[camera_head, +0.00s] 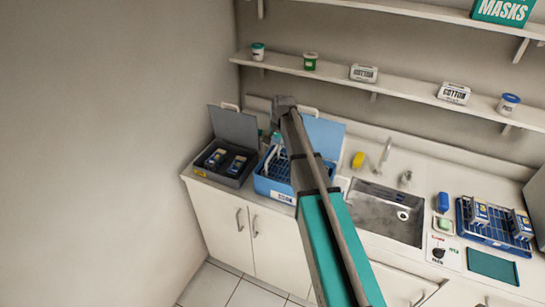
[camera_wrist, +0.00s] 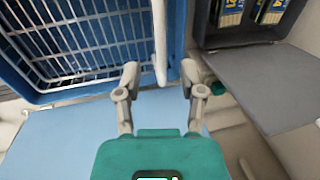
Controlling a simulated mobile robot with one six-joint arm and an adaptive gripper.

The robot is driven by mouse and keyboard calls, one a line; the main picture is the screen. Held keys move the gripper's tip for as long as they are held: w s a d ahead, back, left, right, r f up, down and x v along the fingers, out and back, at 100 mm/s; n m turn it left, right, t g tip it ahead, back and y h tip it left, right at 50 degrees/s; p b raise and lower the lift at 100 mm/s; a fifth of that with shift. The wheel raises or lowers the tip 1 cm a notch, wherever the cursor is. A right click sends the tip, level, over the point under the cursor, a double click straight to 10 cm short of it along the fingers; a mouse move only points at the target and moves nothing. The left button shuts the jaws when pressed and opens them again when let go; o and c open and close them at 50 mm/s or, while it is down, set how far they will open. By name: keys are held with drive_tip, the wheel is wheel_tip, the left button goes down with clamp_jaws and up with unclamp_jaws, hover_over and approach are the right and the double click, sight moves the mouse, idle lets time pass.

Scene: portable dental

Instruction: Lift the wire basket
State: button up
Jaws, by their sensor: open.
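The wire basket (camera_wrist: 85,45) is a grey grid sitting inside a blue tub (camera_wrist: 172,35) on the counter. In the head view the tub (camera_head: 263,184) stands with its blue lid (camera_head: 327,133) raised, and my arm hides much of the basket. My gripper (camera_wrist: 160,72) is open in the wrist view, at the tub's lid side. A pale upright bar (camera_wrist: 159,35), like a handle, reaches between its fingertips with a gap on both sides. I cannot tell whether the bar belongs to the basket.
A dark grey box (camera_head: 217,178) with its lid raised and small packs inside stands close left of the tub. A sink (camera_head: 385,212) and a blue rack (camera_head: 490,232) with packs are to the right. Shelves (camera_head: 420,92) run above the counter.

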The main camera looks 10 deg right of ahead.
sight(272, 154)
drive_tip(key=shift+w+a+f+b, duration=0.1)
drive_tip(key=shift+f+b, duration=0.55)
drive_tip(key=shift+f, duration=0.1)
drive_tip(key=shift+w+a+f+b, duration=0.1)
drive_tip(key=shift+a+f+b, duration=0.05)
drive_tip(key=shift+f+b, duration=0.55)
drive_tip(key=shift+w+a+f+b, duration=0.1)
drive_tip(key=shift+f+b, duration=0.45)
drive_tip(key=shift+f, duration=0.25)
drive_tip(key=shift+c, duration=0.2)
clamp_jaws()
